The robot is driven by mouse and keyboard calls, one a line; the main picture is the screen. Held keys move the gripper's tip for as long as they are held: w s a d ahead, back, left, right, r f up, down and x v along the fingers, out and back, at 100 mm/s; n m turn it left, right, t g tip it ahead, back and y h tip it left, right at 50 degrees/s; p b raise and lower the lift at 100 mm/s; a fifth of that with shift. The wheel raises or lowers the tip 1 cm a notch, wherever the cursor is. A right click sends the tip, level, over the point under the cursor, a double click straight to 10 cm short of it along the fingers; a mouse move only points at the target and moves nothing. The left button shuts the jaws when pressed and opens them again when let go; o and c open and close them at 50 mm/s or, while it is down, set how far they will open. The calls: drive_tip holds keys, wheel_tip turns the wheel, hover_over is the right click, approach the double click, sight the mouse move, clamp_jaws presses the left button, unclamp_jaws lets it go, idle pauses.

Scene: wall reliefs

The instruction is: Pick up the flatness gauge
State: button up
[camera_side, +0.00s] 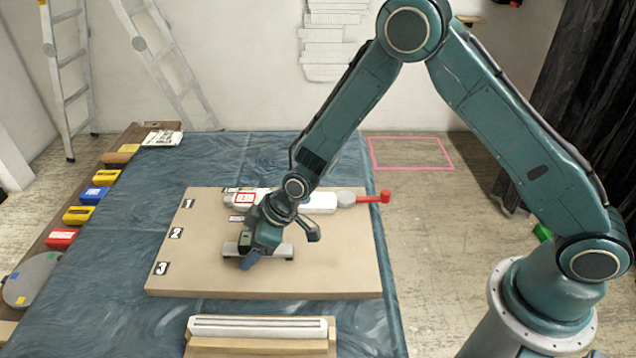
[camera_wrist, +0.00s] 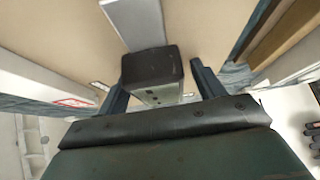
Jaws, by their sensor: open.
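The flatness gauge, which I take to be the grey metal bar (camera_side: 285,252) with a dark block on it, lies on the tan board beside label 2. In the wrist view its pale bar (camera_wrist: 136,22) runs up from the dark block (camera_wrist: 152,66). My gripper (camera_side: 257,250) is low over the gauge and hides its middle in the side view. In the wrist view my gripper (camera_wrist: 160,82) is open, with one finger on each side of the dark block. I cannot tell whether the fingers touch it.
A white tool with a red handle (camera_side: 372,197) lies behind the gauge on the board (camera_side: 340,270). A white bar (camera_side: 258,327) sits in a wooden holder in front. Colored blocks (camera_side: 95,194) and a grey disc (camera_side: 30,280) line the left edge. A pink rectangle (camera_side: 410,138) marks the floor.

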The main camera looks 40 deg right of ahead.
idle(0.3)
drive_tip(key=c, duration=1.2)
drive_tip(key=shift+r, duration=0.15)
wheel_tip(320, 180, up, 20)
drive_tip(key=shift+f, duration=0.1)
idle(0.4)
